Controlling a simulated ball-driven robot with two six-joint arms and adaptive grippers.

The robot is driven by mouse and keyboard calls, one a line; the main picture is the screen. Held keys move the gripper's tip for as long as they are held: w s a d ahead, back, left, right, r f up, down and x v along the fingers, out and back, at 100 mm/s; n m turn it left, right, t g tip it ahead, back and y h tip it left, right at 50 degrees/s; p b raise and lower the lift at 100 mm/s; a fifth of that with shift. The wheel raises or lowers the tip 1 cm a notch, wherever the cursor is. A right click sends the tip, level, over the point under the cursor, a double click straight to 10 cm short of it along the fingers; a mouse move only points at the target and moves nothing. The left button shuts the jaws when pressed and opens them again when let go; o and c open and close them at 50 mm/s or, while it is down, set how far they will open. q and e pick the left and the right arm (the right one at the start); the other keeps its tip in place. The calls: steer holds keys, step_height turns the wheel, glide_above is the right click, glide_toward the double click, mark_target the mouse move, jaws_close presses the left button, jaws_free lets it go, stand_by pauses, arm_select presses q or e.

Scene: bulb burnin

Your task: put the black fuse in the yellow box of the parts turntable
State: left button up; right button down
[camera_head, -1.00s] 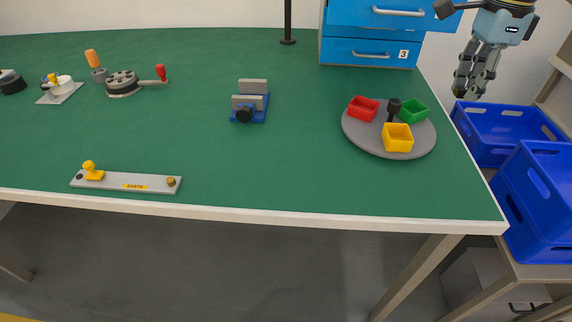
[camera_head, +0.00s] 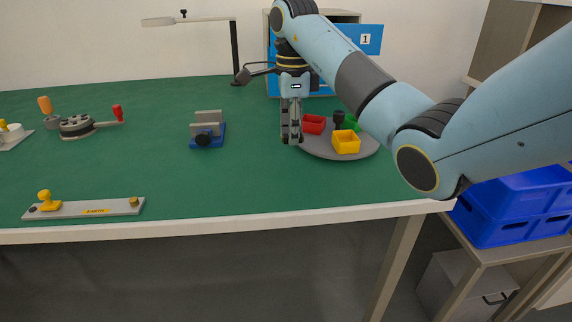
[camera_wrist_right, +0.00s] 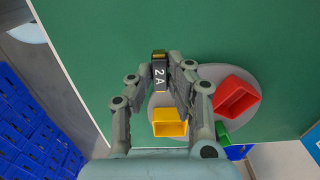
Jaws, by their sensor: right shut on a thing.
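My right gripper (camera_head: 291,138) is above the left edge of the parts turntable (camera_head: 316,149), fingers pointing down. In the right wrist view the right gripper (camera_wrist_right: 166,72) is shut on the black fuse (camera_wrist_right: 160,75), which has white "2 A" lettering and a metal-coloured end cap. The fuse cannot be made out in the head view. The yellow box (camera_head: 346,142) is on the turntable's front side, right of the gripper; it looks empty in the right wrist view (camera_wrist_right: 169,122), beside the fingers. My left gripper is not in view.
The turntable also carries a red box (camera_head: 314,124), a green box (camera_head: 351,122) and a black knob (camera_head: 339,117). A blue vise (camera_head: 208,135) stands to the left. My right arm crosses the table's right side. Blue crates (camera_head: 515,208) are at the right.

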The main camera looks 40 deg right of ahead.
mark_target(288, 160)
steer(key=shift+w+a+f+b, duration=0.2)
steer(key=shift+w+f+b, duration=0.1)
steer(key=shift+w+f, duration=0.2)
steer(key=shift+f, duration=0.2)
step_height(288, 160, down, 3)
steer(key=shift+f+b, duration=0.15)
steer(key=shift+b, duration=1)
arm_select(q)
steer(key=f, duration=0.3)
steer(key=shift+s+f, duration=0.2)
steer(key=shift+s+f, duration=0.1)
arm_select(e)
steer(key=c, duration=1.3)
jaws_free()
steer(key=shift+o, duration=0.2)
